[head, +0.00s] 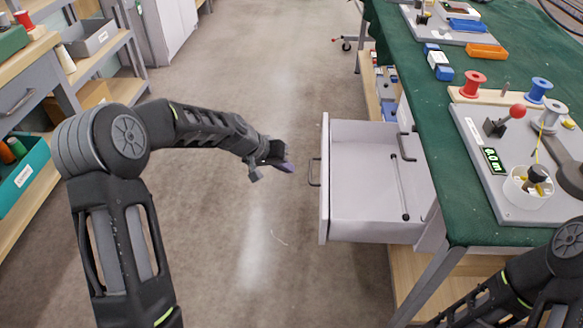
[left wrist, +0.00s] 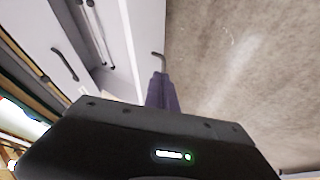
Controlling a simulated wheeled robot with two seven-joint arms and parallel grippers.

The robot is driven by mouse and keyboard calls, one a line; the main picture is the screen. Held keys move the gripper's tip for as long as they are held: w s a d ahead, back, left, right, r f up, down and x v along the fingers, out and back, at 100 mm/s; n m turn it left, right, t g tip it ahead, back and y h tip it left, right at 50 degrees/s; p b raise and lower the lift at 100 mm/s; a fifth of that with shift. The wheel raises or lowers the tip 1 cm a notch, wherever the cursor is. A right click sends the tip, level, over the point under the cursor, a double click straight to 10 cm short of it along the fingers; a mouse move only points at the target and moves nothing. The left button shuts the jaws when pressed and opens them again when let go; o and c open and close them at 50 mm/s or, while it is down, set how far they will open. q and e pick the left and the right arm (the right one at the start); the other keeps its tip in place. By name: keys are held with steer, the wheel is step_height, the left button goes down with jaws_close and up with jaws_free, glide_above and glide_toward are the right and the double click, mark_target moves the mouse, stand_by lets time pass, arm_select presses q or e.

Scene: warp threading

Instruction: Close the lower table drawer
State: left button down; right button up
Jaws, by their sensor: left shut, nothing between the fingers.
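The lower drawer (head: 362,207) stands pulled out from the table's left side. Its pale grey front panel (head: 324,212) faces left and has a dark bar handle (head: 314,172). My left gripper (head: 287,167) is shut and empty, just left of this front panel at about handle height in the picture. A small gap shows between its tip and the handle. In the left wrist view the purple fingers (left wrist: 161,92) are together and overlap the lower part of the handle (left wrist: 158,62); I cannot tell whether they touch. My right gripper is not in view.
The green-topped table (head: 436,130) carries a grey board (head: 500,195), spools and small bins. Another handle (head: 405,147) shows on the cabinet above the drawer. Shelves (head: 98,62) line the left. The floor (head: 255,240) left of the drawer is clear.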

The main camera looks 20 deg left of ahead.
arm_select(q)
steer(key=w+d+f, duration=0.5)
steer(key=d+f, duration=0.1)
steer(key=d, duration=0.1)
steer(key=shift+f+b, duration=0.3)
steer(key=shift+f, duration=0.05)
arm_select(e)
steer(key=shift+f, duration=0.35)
